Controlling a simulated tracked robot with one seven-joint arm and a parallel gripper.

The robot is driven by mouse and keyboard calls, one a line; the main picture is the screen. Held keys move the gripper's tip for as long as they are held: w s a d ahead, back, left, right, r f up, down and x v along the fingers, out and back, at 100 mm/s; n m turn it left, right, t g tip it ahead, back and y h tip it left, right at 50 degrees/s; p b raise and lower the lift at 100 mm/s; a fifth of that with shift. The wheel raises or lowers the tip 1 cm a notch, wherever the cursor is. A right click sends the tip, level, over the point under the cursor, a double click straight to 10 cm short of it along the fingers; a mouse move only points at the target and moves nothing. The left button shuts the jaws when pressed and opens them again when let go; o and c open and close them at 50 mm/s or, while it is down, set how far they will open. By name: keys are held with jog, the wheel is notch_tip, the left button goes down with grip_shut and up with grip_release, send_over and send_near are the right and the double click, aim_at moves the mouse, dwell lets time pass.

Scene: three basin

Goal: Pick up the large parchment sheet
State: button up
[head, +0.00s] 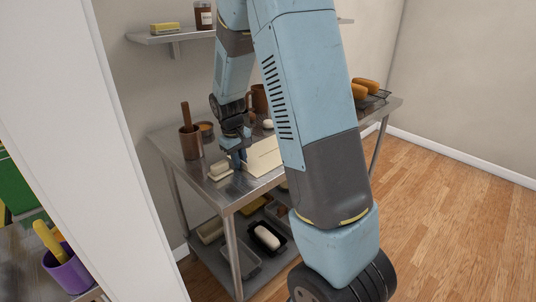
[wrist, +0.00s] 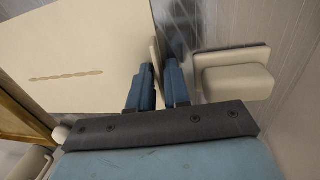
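The large parchment sheet (head: 263,158) is a flat cream sheet on the metal table. In the wrist view it (wrist: 75,60) fills the left side and bears a brown wavy line. My gripper (head: 238,164) is low over the table at the sheet's left edge in the head view. In the wrist view the two blue fingers of my gripper (wrist: 160,88) are a small gap apart. A thin cream edge of the sheet shows between them, close to the left finger. A dark gap shows beside the right finger, and I see no clear grip on the sheet.
A pale block on a small board (wrist: 236,78) lies just right of the fingers. A brown pot (head: 190,141) with a handle stands behind it on the metal table (head: 237,194). Bread on a rack (head: 371,99) is at the far right. A white wall edge (head: 90,150) stands at left.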

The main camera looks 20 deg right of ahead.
jog(key=shift+c, duration=0.5)
grip_shut()
jog(key=shift+r, duration=0.1)
jog(key=shift+r, duration=0.55)
jog(key=s+a+r, duration=0.9)
jog(key=s+r, duration=0.1)
jog(key=r, duration=0.1)
jog(key=shift+s+a+r, duration=0.15)
jog(key=shift+s+r, duration=0.1)
jog(key=shift+r, duration=0.15)
jog(key=shift+c, duration=0.7)
grip_release()
grip_shut()
